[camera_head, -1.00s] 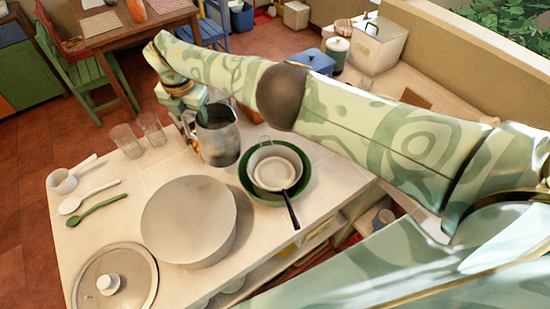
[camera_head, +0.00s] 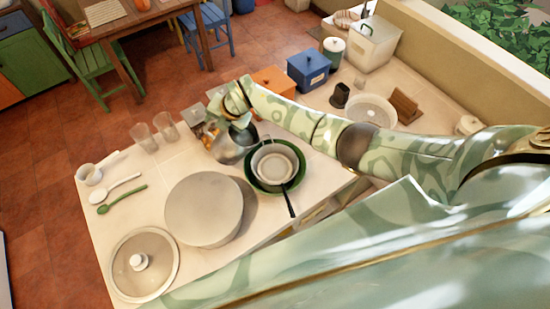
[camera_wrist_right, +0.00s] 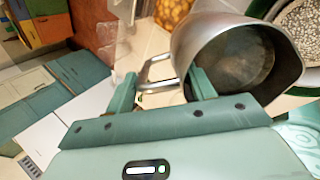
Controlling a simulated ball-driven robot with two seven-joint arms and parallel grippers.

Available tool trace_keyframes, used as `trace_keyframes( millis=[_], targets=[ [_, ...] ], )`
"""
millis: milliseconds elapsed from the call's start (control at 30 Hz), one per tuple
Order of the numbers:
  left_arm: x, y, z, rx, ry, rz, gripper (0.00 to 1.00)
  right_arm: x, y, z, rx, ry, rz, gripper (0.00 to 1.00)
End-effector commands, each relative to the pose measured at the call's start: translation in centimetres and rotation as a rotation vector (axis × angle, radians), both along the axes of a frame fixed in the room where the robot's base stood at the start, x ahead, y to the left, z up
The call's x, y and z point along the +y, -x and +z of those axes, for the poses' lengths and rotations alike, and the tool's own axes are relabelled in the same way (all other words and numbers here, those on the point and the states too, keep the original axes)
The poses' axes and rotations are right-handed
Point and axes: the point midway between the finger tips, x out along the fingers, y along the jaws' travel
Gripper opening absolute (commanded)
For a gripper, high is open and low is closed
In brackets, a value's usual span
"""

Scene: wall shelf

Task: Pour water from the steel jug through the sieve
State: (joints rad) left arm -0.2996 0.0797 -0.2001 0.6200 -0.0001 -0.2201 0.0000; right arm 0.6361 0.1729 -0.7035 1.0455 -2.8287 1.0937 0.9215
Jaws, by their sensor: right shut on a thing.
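The steel jug (camera_head: 228,155) is at the back of the counter, just left of the sieve, and looks tilted. My right gripper (camera_head: 212,129) is at its far left side. In the right wrist view, the gripper (camera_wrist_right: 163,90) is shut on the handle of the jug (camera_wrist_right: 190,45), and its wide mouth shows a grey interior; I cannot tell the water level. The sieve (camera_head: 273,168) sits over a green bowl (camera_head: 249,181), its dark handle pointing to the front. Part of its speckled inside (camera_wrist_right: 303,28) shows at the wrist view's upper right. My left gripper is out of view.
A large round grey pan or drum (camera_head: 203,208) and a glass lid (camera_head: 144,265) stand in front. Two glasses (camera_head: 142,138) and spoons (camera_head: 122,200) are at left. A blue box (camera_head: 308,68) and a white bowl (camera_head: 371,108) stand beyond my right arm.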

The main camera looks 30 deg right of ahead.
Motion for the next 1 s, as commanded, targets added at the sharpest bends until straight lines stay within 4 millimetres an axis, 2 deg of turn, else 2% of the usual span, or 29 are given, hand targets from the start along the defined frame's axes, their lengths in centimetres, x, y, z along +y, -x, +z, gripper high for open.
trace_keyframes(
  millis=[100, 1000],
  targets=[
    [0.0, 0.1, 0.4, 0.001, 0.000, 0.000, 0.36, -0.5, 0.3, 1.1, -0.038, -0.038, 0.001, 0.00],
    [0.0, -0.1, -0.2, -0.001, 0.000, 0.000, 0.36, -1.3, 1.0, 1.9, -0.091, -0.098, 0.002, 0.00]
  ],
)
